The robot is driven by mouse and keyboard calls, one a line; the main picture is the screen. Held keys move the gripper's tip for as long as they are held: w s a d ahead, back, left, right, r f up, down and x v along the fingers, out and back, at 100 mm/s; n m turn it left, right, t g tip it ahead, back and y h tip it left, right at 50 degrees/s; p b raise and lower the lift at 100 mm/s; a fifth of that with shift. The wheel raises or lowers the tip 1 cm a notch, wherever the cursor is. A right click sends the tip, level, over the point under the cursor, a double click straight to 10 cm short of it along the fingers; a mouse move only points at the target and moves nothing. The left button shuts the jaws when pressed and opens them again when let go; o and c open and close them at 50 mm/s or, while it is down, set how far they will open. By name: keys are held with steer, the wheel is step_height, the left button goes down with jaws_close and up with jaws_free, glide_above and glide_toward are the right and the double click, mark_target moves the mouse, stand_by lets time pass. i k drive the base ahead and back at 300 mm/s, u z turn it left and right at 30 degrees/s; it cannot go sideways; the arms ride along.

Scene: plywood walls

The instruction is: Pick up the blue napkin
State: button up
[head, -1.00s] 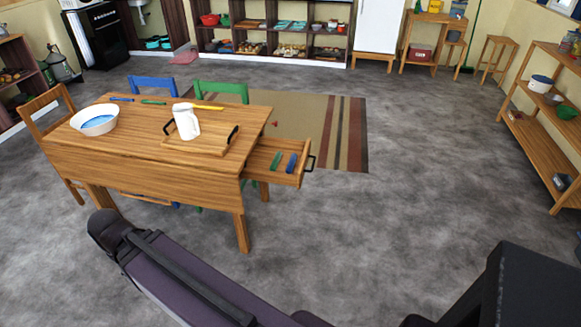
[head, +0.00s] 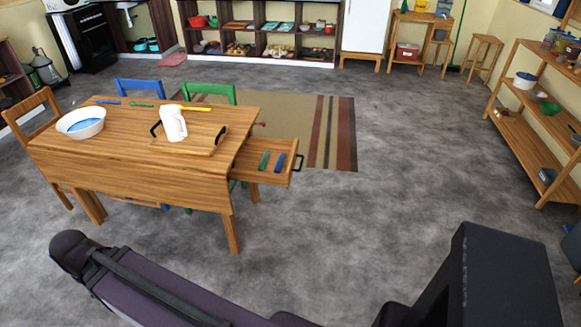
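A small blue strip (head: 280,161), possibly a rolled napkin, lies in the open drawer (head: 258,177) at the right end of the wooden table (head: 130,170). A green strip (head: 263,160) lies just left of it. Another thin blue item (head: 108,102) lies on the tabletop's far edge, beside a thin green one (head: 141,105). Both are too small to identify surely. A white bowl (head: 80,126) on the table has blue inside. My arm crosses the bottom of the head view, in front of the table. My gripper is not in view.
A white jug (head: 172,123) stands on a tray with dark handles (head: 205,148). A yellow item (head: 196,109) lies behind it. Blue (head: 140,87) and green (head: 208,93) chairs stand behind the table. Shelves (head: 530,120) stand at right. The grey floor between is clear.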

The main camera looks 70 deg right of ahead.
mark_target(278, 163)
steer(key=u, duration=0.05)
steer(key=k, duration=1.5)
steer(key=z, duration=1.65)
steer(key=i, duration=1.05)
steer(key=u, duration=0.05)
